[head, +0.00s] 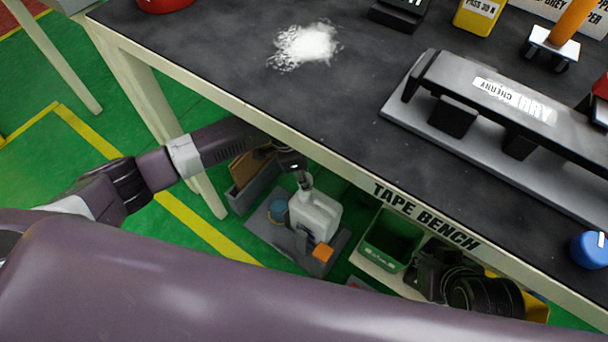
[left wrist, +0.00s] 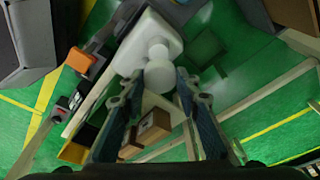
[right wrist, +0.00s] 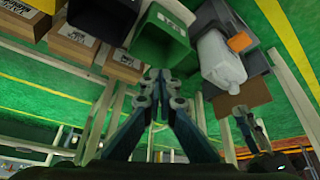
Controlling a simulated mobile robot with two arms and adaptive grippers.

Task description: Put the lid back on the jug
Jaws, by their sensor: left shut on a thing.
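The white jug (head: 314,215) stands on a grey tray (head: 262,228) on the floor under the bench. It also shows in the left wrist view (left wrist: 140,42) and the right wrist view (right wrist: 222,62). My left gripper (left wrist: 164,80) is shut on a small white round piece (left wrist: 158,76), apparently the lid, at the jug's neck. I cannot tell whether the lid is seated; the fingers hide part of it. In the head view my left gripper (head: 302,176) is by the jug's top. My right gripper (right wrist: 159,76) is shut and empty near the green bin (right wrist: 160,42).
The bench edge (head: 300,150) runs above the jug. An orange block (head: 322,252) is beside the jug and a blue round thing (head: 277,210) is on the tray. Cardboard boxes (right wrist: 76,44) stand near the green bin. White powder (head: 305,43) lies on the bench top.

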